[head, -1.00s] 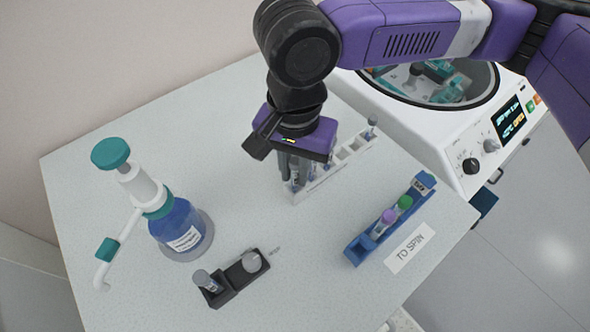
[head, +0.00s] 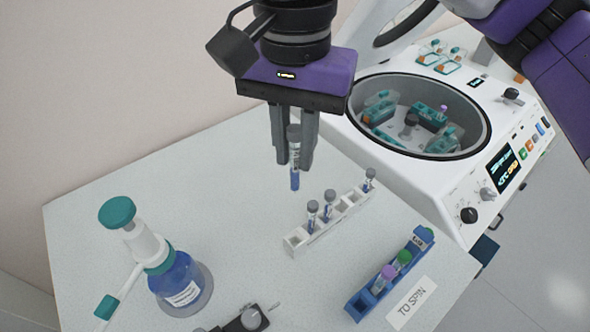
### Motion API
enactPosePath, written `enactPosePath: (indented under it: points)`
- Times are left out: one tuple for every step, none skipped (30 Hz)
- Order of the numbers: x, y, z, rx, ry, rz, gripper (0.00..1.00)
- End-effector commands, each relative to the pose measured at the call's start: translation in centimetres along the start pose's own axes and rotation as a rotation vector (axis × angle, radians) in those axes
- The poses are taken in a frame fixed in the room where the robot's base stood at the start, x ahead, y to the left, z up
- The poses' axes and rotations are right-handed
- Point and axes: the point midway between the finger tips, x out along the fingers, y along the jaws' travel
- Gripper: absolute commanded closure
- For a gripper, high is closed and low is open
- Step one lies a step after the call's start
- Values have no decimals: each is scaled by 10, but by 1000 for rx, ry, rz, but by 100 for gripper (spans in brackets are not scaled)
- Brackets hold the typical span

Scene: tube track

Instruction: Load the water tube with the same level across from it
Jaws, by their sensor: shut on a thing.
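Several other grey-capped tubes (head: 312,213) stand in that rack. The centrifuge (head: 395,170) at the upper right is open, with teal buckets (head: 381,138) around its rotor hub (head: 408,125). A purple-capped tube shows in a back right bucket (head: 429,116). The liquid levels inside the buckets are too small to tell.
A blue rack (head: 357,307) with a purple-capped tube (head: 386,275) and a green-capped tube (head: 402,260) stands beside the "TO SPIN" label (head: 411,303). A blue dispenser bottle (head: 178,281) stands at the left. A black holder (head: 240,322) is partly cut off at the bottom.

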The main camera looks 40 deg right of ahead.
Motion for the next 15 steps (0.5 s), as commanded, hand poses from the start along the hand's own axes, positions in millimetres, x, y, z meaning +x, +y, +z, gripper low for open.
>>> enactPosePath:
  points:
    - [-5, 0, 0, 0, 0, 0, 100]
    - [-7, 0, 0, 0, -1, 0, 100]
    - [-9, 0, 0, 0, -1, 0, 100]
    - [-10, 0, 0, 0, -1, 0, 100]
    - [-11, 0, 0, 0, -1, 0, 100]
    - [-12, 0, 0, 0, -1, -1, 100]
    - [-12, 0, 0, -1, -1, 0, 100]
    - [-13, 0, 0, -1, -1, 0, 100]
    - [-13, 0, 0, -1, -1, 0, 100]
    - [-13, 0, 0, -1, -1, 0, 100]
    - [-13, 0, 0, -1, -1, 0, 100]
    - [-13, 0, 0, -1, -1, 0, 100]
    - [-13, 0, 0, -1, -1, 0, 100]
    - [-12, 0, 0, -1, -1, 0, 100]
    - [-13, 0, 0, 0, -1, 0, 100]
